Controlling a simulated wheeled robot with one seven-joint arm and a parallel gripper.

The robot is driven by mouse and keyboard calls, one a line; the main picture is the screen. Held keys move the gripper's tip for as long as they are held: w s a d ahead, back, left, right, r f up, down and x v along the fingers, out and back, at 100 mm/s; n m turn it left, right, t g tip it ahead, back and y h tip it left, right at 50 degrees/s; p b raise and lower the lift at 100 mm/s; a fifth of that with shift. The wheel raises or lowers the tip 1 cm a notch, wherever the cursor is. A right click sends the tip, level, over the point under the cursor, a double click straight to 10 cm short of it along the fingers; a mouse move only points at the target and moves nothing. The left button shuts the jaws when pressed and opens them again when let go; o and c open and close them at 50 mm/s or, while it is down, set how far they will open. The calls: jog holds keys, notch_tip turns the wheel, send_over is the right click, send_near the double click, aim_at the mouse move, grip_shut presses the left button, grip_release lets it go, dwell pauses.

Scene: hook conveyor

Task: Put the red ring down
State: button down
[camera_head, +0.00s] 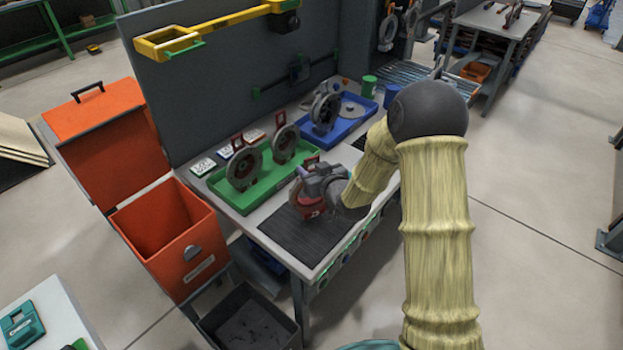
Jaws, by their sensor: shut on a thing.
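The red ring (305,207) is in my gripper (312,192), above or at the right end of a dark ribbed mat (312,238) on the workbench. My gripper is shut on it, and the gripper hides the ring's upper part. I cannot tell whether the ring touches the mat. The ring looks roughly upright. My arm reaches in from the right side of the picture.
A green tray (236,205) with grey rings on stands lies behind the mat. A blue tray (335,136) holds more grey discs. An orange lidded bin (165,222) is open at the left. The mat's left and front parts are clear.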

jog(key=shift+f, duration=1.8)
jog(key=c, duration=0.9)
grip_release()
jog(key=shift+f, duration=0.15)
jog(key=shift+o, duration=0.2)
jog(key=shift+r+p, duration=0.2)
jog(key=shift+p, duration=0.15)
jog(key=shift+s+d, duration=0.2)
jog(key=shift+s, duration=0.1)
jog(key=b+v, duration=0.2)
jog(key=v, duration=0.9)
jog(key=shift+b, duration=0.4)
